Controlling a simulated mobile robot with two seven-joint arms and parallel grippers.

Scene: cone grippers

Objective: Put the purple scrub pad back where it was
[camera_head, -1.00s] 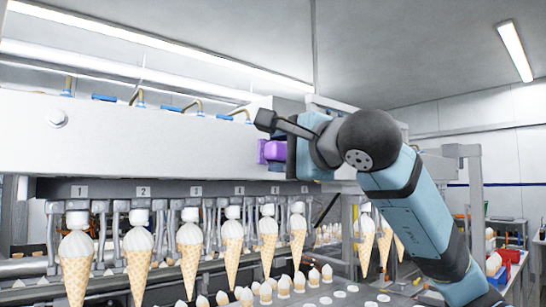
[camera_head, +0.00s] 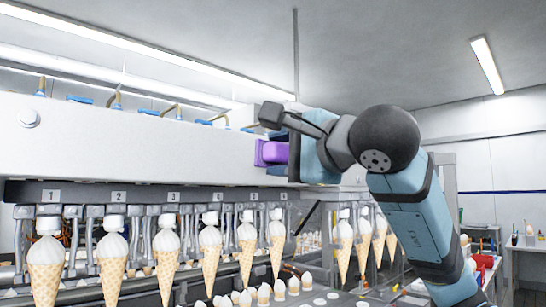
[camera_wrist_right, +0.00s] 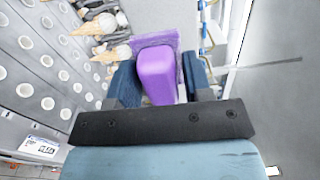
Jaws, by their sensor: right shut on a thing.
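The purple scrub pad (camera_head: 272,152) is in my right gripper (camera_head: 288,154), high beside the right end of the white machine housing. In the right wrist view the purple pad (camera_wrist_right: 157,75) sits between the two dark blue fingers of my right gripper (camera_wrist_right: 156,84), which are shut on it. Its wider flat part is at the far end, beyond the fingertips. I cannot tell whether the pad touches the housing. My left gripper is not in view.
The long white housing (camera_head: 130,145) carries numbered stations with several ice cream cones (camera_head: 165,258) hanging below. A tray with round holes (camera_wrist_right: 45,65) shows in the wrist view. A cluttered table (camera_head: 525,242) stands at the far right.

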